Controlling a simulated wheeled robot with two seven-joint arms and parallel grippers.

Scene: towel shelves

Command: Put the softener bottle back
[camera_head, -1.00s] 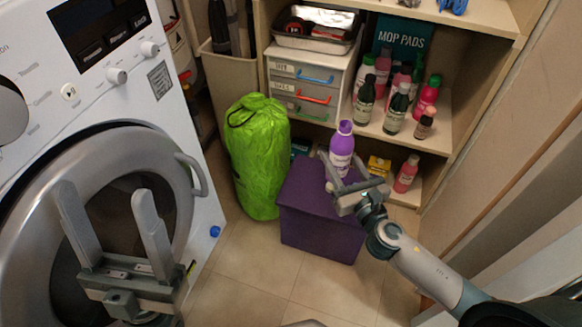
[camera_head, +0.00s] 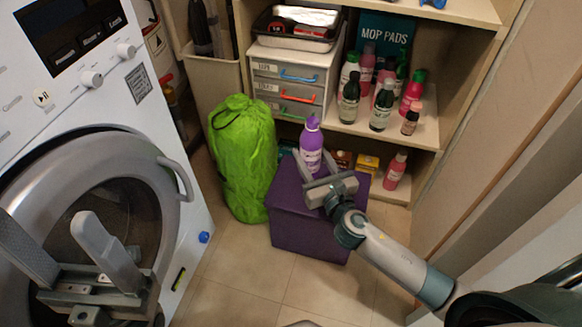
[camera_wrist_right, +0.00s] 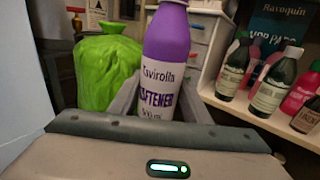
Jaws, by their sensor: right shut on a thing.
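The purple softener bottle (camera_head: 311,146) is upright above the purple box (camera_head: 300,233) in the head view. My right gripper (camera_head: 316,170) is shut on its lower part, and the label reads SOFTENER in the right wrist view (camera_wrist_right: 167,75). I cannot tell whether its base touches the box lid. My left gripper (camera_head: 62,250) is open and empty in front of the washing machine door. The shelf (camera_head: 428,125) at the back right holds several bottles.
A green bag (camera_head: 243,160) stands left of the purple box. The washing machine (camera_head: 100,140) fills the left. A drawer unit (camera_head: 290,85) is behind the bottle. A pink bottle (camera_head: 396,172) and small boxes (camera_head: 367,163) occupy the lowest shelf. The floor in front is clear.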

